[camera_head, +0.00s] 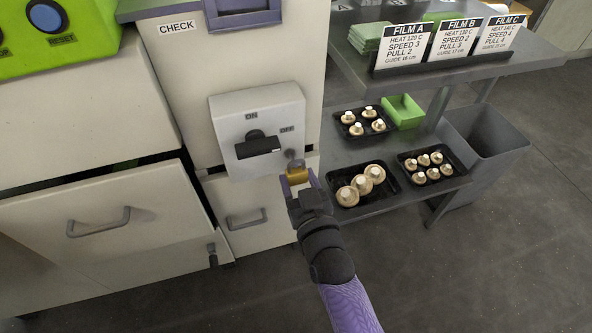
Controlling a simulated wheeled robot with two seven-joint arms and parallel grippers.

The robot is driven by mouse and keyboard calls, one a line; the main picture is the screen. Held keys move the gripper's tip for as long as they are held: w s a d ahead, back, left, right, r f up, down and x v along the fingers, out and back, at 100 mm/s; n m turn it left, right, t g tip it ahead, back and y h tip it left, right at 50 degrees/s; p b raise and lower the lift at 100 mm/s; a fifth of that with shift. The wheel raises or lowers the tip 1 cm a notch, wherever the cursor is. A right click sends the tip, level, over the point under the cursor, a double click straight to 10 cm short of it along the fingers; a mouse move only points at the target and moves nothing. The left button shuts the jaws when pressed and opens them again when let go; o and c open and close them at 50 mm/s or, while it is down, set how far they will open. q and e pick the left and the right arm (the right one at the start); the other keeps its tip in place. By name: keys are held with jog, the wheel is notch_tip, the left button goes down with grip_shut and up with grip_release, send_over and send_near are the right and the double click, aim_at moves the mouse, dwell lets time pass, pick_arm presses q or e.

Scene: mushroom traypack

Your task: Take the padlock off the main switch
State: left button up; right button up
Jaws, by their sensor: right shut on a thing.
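The main switch (226,112) is a pale box on the cabinet front, with a black handle (262,146) lying level between the marks ON and OFF. A small brass padlock (297,175) is just below the lower right corner of the box. A grey piece (293,161) shows directly above the padlock's body; I cannot tell whether the shackle still passes through it. My right gripper (299,181) is shut on the padlock, its fingers on either side. My left gripper is out of view.
To the right, a shelf (349,216) holds black trays of mushrooms and a green box (404,111). Film cards (456,38) stand above. A grey bin (490,140) is at the right. A drawer (98,222) with a handle is at the lower left. The floor in front is clear.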

jog(key=shift+s+d+r+p, duration=0.2)
jog(key=shift+s+p, duration=0.15)
jog(key=shift+s, duration=0.25)
jog(key=shift+s+d+p, duration=0.15)
jog(key=shift+s+p, duration=0.2)
jog(key=shift+s, duration=0.2)
jog(key=shift+p+v, duration=0.65)
jog(key=shift+v, duration=0.5)
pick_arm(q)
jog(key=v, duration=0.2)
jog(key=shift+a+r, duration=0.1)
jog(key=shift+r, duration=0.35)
pick_arm(e)
jog(key=shift+s+d+f, duration=0.1)
jog(key=shift+s+f, duration=0.1)
jog(key=shift+s, duration=0.05)
